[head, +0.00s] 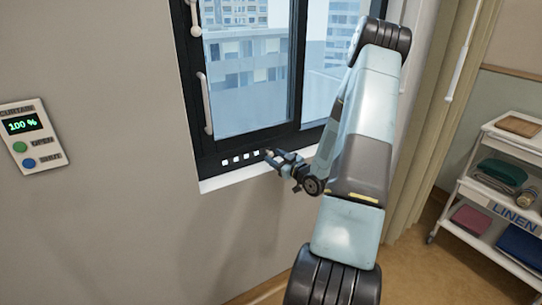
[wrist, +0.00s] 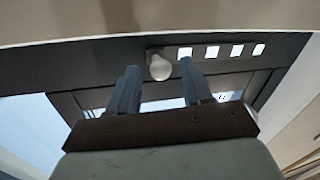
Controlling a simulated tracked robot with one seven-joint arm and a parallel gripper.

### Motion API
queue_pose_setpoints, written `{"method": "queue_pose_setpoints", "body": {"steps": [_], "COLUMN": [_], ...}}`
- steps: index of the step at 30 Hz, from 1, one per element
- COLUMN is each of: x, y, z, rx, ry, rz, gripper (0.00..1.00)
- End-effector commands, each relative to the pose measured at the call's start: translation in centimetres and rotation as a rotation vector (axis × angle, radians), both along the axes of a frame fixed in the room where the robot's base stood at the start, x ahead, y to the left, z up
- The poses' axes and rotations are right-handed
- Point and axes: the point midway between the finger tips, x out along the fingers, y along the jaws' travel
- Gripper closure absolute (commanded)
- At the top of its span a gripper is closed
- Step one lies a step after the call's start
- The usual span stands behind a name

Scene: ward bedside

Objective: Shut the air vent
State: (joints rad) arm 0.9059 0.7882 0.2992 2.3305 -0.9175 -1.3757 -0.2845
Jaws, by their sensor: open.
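The air vent (head: 240,158) is a row of several bright square slots in the dark lower window frame. The slots also show in the wrist view (wrist: 210,51) and look light, not covered. A round white knob (wrist: 160,68) sits on a small dark mount at one end of the row. My gripper (head: 275,157) is at the right end of the vent in the head view. In the wrist view my gripper (wrist: 158,65) is open, with one finger to each side of the knob in the picture. I cannot tell whether either finger touches it.
The window (head: 245,75) has white handles (head: 204,103) on its left side. A white sill (head: 225,181) runs below the vent. A curtain control panel (head: 31,136) reading 100 % is on the left wall. A curtain (head: 447,110) and a linen cart (head: 490,190) stand right.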

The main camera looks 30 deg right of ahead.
Motion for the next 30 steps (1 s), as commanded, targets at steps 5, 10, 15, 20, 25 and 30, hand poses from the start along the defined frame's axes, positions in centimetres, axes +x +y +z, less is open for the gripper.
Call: {"method": "queue_pose_setpoints", "body": {"steps": [5,10,15,20,25,30], "x": [2.0,2.8,2.9,2.9,2.8,2.8], "y": [0.5,0.7,0.7,0.7,0.7,0.7], "z": [0.0,0.0,0.0,0.0,0.0,0.0], "rx": [-0.001,0.000,0.000,0.000,0.000,0.000], "ry": [-0.002,0.000,0.000,0.000,0.000,0.000], "rz": [0.001,0.001,0.000,0.000,0.000,0.000], "gripper": [0.50,0.50,0.50,0.55,0.72,0.88]}}
